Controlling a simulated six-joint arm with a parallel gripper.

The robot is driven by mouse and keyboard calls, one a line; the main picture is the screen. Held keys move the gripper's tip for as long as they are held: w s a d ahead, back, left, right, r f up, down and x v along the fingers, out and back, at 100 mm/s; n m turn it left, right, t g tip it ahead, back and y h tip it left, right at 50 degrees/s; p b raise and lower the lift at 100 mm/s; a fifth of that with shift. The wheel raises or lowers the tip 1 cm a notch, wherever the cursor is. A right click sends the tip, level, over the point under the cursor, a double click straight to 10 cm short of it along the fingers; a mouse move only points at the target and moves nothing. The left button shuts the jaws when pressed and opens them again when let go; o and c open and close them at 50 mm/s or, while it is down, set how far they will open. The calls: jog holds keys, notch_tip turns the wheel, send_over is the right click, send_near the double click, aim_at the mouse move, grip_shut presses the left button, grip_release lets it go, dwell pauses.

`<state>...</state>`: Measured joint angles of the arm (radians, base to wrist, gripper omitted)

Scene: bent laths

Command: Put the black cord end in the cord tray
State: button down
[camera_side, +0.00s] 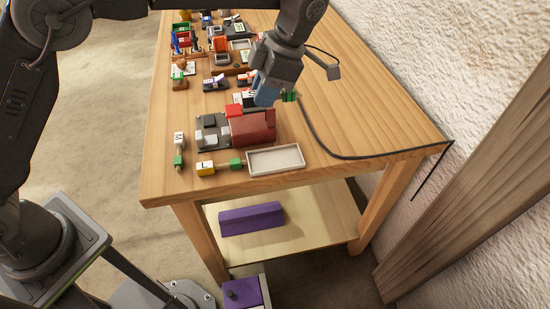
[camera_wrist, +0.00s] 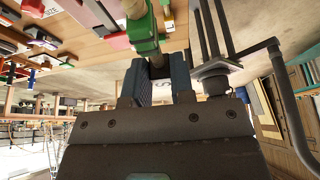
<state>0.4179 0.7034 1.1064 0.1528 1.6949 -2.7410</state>
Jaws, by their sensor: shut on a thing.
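The black cord (camera_side: 340,155) runs from near my gripper across the right of the table and over its right edge, where it hangs down. My gripper (camera_side: 268,95) is above the table, with blue-grey fingers shut on the black cord end. A green piece (camera_side: 290,97) shows at the fingertips. In the wrist view the green piece (camera_wrist: 143,28) sits just beyond the fingers (camera_wrist: 157,72), with a dark part between them. The cord tray (camera_side: 276,160), pale, shallow and seemingly empty, lies at the table's front, below my gripper in the side view.
A dark red block (camera_side: 254,129) and a grey device (camera_side: 211,133) stand just behind and left of the tray. A yellow block (camera_side: 205,168) and a green block (camera_side: 236,163) lie left of it. Several small items crowd the back left. The table's right side is mostly bare.

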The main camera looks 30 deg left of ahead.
aim_at(264, 162)
jog(key=f, duration=1.1)
jog(key=d+f, duration=0.1)
jog(key=f, duration=0.4)
jog(key=shift+s+f, duration=0.15)
jog(key=shift+f, duration=0.1)
jog(key=c, duration=1.4)
grip_release()
jog(key=shift+f, duration=0.15)
jog(key=shift+c, duration=0.2)
jog(key=shift+o, duration=0.9)
jog(key=v, duration=1.2)
jog(key=shift+a, duration=0.15)
